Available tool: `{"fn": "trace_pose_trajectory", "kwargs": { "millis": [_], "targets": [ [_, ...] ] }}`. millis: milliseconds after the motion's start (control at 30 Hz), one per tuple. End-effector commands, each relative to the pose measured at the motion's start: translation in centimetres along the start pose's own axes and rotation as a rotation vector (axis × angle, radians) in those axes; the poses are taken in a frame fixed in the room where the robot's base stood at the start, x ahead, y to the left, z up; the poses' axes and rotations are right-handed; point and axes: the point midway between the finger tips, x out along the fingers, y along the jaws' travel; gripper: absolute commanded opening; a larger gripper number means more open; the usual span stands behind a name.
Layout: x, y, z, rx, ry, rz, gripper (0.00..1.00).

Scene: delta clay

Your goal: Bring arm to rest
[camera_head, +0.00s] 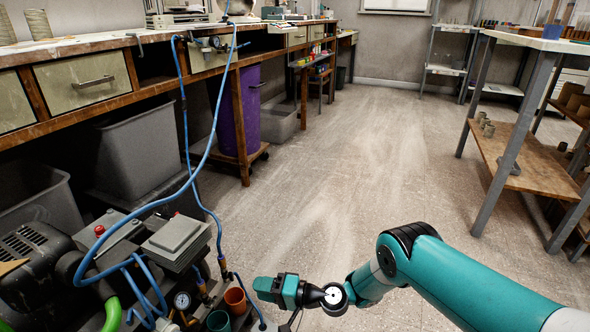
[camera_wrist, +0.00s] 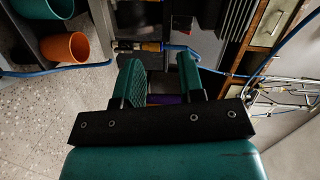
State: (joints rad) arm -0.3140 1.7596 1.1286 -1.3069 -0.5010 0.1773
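My teal arm (camera_head: 450,275) reaches in from the lower right of the head view, bent at a black joint. It ends in my gripper (camera_head: 268,288), low in the picture above the floor and just right of the compressor and cups. In the wrist view, the two teal fingers of my gripper (camera_wrist: 159,72) stand apart with a clear gap. I see nothing held between them.
An orange cup (camera_head: 236,300) and a green cup (camera_head: 218,321) stand close left of my gripper, by a compressor (camera_head: 30,248) with a blue hose (camera_head: 186,130). A long workbench (camera_head: 100,42) runs along the left, shelving (camera_head: 520,155) stands right. The middle floor (camera_head: 345,170) is clear.

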Motion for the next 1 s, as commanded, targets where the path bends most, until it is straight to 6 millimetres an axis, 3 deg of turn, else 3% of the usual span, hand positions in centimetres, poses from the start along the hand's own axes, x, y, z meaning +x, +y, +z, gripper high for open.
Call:
{"fn": "trace_pose_trajectory", "kwargs": {
  "millis": [33,200,367,467,700,833,1000],
  "targets": [
    [0.4,-3.0,-1.6,-0.053,-0.036,0.022,0.36],
    [-0.1,-11.1,-4.3,-0.201,-0.162,0.130,0.36],
    [-2.5,-18.6,-5.0,-0.322,-0.267,0.247,0.36],
    [-5.0,-22.9,-4.5,-0.387,-0.327,0.327,0.36],
    [-13.0,-31.6,-0.8,-0.506,-0.450,0.536,0.36],
    [-18.2,-34.8,2.6,-0.545,-0.505,0.654,0.36],
    [-24.2,-36.9,7.2,-0.561,-0.557,0.784,0.36]
  ]
}}
